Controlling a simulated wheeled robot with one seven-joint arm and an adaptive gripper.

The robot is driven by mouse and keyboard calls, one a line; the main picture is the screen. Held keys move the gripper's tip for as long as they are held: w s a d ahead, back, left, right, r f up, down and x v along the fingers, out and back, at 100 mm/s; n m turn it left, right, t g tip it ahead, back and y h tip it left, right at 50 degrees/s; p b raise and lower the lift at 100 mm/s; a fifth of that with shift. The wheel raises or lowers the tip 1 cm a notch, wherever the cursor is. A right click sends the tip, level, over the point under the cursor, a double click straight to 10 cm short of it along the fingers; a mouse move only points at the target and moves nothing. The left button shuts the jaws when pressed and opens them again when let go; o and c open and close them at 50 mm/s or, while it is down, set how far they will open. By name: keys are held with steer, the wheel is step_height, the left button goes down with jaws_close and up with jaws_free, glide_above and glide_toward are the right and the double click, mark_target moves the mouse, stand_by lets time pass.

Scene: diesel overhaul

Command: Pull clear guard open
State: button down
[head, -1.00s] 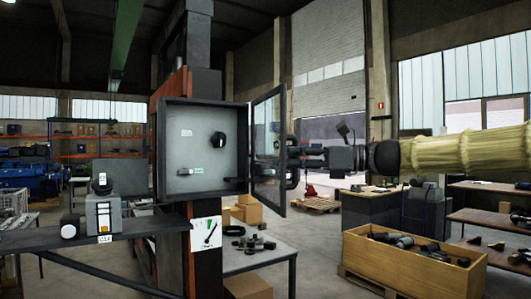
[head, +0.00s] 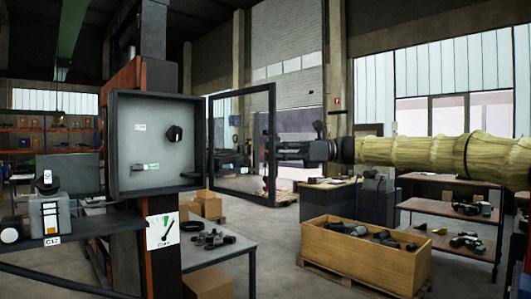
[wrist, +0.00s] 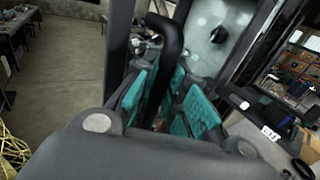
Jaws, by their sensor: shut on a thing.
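The clear guard (head: 240,145) is a dark-framed see-through door, hinged on the right side of a grey box (head: 150,125) on a post. It stands swung wide open to the right of the box. My gripper (head: 270,152) is at the guard's outer edge, shut on its dark handle. In the wrist view the teal-padded fingers (wrist: 168,100) close around the black bar handle (wrist: 165,45). The fingertips are partly hidden in the head view.
A dark shelf (head: 75,228) with a grey device (head: 48,215) is at the left. A metal table (head: 215,255) with loose parts stands below the guard. A wooden crate (head: 365,262) and a shelf rack (head: 450,210) stand at the right.

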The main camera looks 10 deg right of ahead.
steer(key=c, duration=1.6)
jaws_free()
steer(key=shift+d, duration=0.1)
steer(key=shift+c, duration=0.2)
steer(key=shift+o, duration=0.9)
steer(key=shift+s+d, duration=0.1)
steer(key=d, duration=1.2)
steer(key=shift+w, duration=0.2)
steer(key=shift+f, duration=0.1)
